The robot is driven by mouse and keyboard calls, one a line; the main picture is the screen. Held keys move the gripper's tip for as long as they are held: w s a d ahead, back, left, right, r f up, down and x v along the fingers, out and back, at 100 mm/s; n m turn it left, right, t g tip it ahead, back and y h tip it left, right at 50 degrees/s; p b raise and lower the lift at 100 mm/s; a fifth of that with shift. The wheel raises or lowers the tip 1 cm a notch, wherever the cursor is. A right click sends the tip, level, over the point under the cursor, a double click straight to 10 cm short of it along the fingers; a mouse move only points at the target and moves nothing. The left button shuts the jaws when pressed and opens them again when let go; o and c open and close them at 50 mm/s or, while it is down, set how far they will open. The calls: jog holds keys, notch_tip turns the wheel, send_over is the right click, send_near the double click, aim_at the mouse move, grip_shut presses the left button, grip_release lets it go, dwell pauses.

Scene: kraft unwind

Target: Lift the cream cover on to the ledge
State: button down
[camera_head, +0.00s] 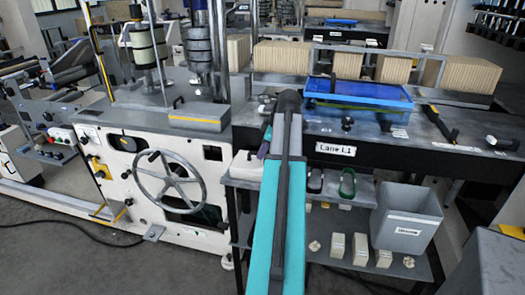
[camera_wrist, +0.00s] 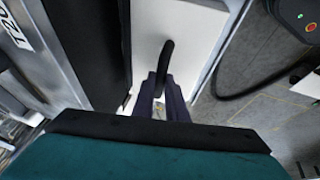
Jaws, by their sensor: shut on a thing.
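The cream cover (camera_wrist: 205,28) is a pale flat panel with a black curved handle (camera_wrist: 167,52), seen close up in the wrist view. My gripper (camera_wrist: 161,88) is shut on this handle, its two dark fingers on either side of it. In the head view a pale part of the cover (camera_head: 246,166) shows just left of my arm, beside the front of the bench. My gripper (camera_head: 264,147) is partly hidden there behind my arm. I cannot tell for certain which edge is the ledge, or whether the cover touches anything below it.
The dark bench (camera_head: 455,165) labelled Lane L1 carries a blue tray (camera_head: 360,93). A grey bin (camera_head: 405,220) and several pale blocks stand on shelves below. A white machine with a handwheel (camera_head: 170,178) stands at left. Open floor lies in front of it.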

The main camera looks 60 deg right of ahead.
dwell(0.4)
jog(key=c, duration=1.7)
grip_release()
jog(key=shift+r, duration=0.1)
jog(key=shift+b+v, duration=0.85)
jog(key=shift+v, duration=6)
